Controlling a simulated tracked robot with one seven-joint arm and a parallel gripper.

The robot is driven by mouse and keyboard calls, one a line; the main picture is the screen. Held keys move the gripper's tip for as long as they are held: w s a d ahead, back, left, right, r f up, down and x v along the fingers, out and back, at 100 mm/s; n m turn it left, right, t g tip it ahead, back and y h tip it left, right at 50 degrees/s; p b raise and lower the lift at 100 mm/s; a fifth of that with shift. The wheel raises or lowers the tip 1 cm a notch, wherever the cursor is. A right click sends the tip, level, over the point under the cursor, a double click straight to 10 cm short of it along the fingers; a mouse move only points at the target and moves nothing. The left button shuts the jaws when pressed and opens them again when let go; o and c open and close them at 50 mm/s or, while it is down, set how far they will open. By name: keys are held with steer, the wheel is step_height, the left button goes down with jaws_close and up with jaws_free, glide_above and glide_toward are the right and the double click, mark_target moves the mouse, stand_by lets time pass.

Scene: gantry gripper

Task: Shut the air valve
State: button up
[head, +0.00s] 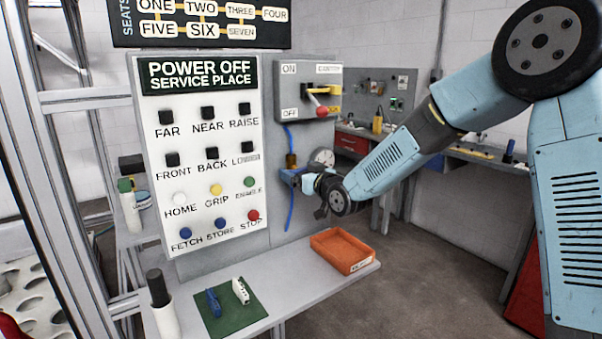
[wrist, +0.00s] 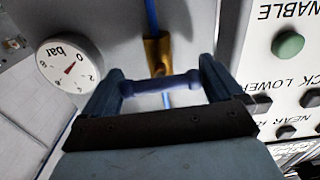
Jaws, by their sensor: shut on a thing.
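The air valve has a brass body (wrist: 157,52) on a blue hose, and a blue lever (wrist: 160,86) lies crosswise to that hose in the wrist view. My gripper (wrist: 161,78) is shut on the lever, with a finger at each of its ends. In the head view the brass body (head: 291,160) shows on the side of the grey panel, just above my gripper (head: 292,177). The lever cannot be made out there. A round gauge (wrist: 70,65) marked bar, with a red needle, is beside the valve; it also shows in the head view (head: 322,157).
The white button board (head: 205,150) stands close beside the valve, with a green button (wrist: 288,44) near my gripper in the wrist view. A grey switch box (head: 308,92) with a red-knobbed lever is above. An orange tray (head: 343,250) sits on the shelf below.

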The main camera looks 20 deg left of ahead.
steer(key=shift+m, duration=0.3)
steer(key=o, duration=0.7)
steer(key=v, duration=1.3)
steer(key=shift+s+d, duration=0.25)
steer(key=shift+d, duration=0.05)
